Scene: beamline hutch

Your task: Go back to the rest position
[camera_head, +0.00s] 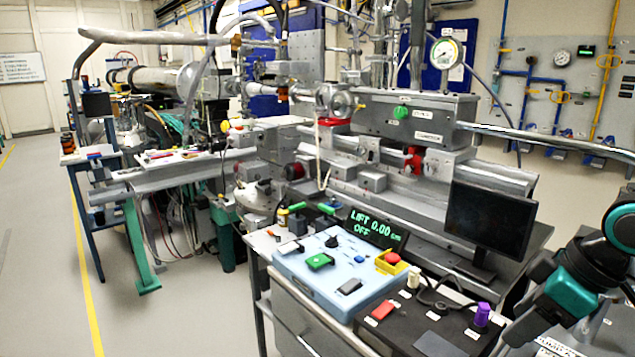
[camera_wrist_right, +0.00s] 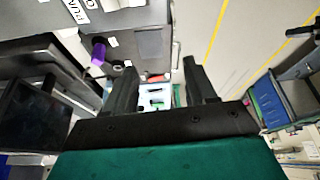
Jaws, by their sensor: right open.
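My right gripper (camera_wrist_right: 162,82) shows in the right wrist view with its two dark fingers spread apart and nothing between them. Past the fingers are the floor and a small pale panel, some distance beyond the tips. In the head view my right arm, black and teal, comes in at the lower right, beside the dark control box (camera_head: 430,325) and below the black monitor (camera_head: 490,228). My left gripper is not in either view.
A light blue control panel (camera_head: 330,275) with a red emergency button (camera_head: 391,258) stands on the bench. A purple knob (camera_head: 482,314) is close to my right arm; it also shows in the wrist view (camera_wrist_right: 98,54). Beamline equipment fills the middle. Floor at left (camera_head: 40,230) is clear.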

